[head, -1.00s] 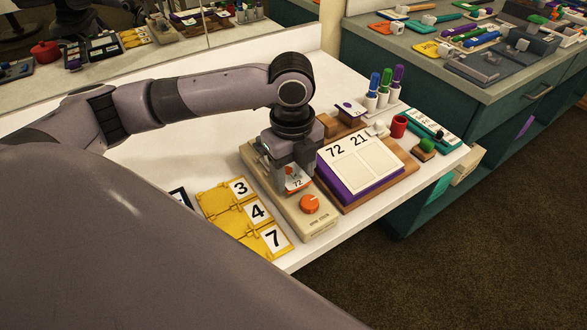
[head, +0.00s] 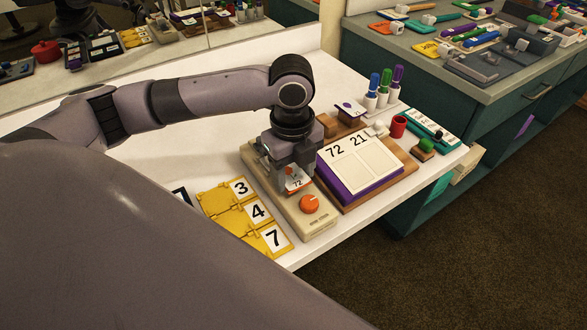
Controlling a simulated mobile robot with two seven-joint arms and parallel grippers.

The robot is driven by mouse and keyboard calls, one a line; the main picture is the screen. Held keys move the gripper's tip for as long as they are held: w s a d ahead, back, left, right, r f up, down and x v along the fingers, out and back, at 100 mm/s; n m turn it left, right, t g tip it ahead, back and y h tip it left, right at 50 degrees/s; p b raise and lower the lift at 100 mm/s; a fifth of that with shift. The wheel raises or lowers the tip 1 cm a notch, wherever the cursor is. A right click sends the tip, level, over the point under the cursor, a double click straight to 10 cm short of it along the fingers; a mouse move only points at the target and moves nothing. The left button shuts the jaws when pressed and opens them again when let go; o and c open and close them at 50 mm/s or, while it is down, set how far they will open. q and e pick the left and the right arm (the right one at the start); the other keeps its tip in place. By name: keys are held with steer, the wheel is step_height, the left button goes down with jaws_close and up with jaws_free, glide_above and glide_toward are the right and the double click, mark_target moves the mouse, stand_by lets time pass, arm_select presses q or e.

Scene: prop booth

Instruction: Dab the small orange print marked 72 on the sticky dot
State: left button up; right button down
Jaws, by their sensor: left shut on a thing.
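My left gripper (head: 292,184) points down over the beige device at the middle of the white counter. I cannot make out the sticky dot; the gripper and print hide part of the device's top. My right gripper is not in view.
An orange knob (head: 309,204) sits on the device's near end. A board (head: 364,168) marked 72 and 21 stands to the right. Yellow flip cards (head: 228,212) with 3, 4 and 7 lie to the left. Markers (head: 384,88) and a red cup (head: 398,126) stand behind right.

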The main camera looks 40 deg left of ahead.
arm_select(q)
steer(key=shift+s+f+p, duration=0.1)
steer(key=shift+f+p, duration=0.05)
steer(key=shift+p, duration=0.2)
stand_by(1.4)
steer(key=shift+r+p, duration=0.5)
steer(key=shift+p, duration=0.05)
step_height(320, 180, up, 5)
steer(key=p, duration=0.6)
steer(key=shift+r, duration=0.2)
steer(key=shift+f, duration=0.1)
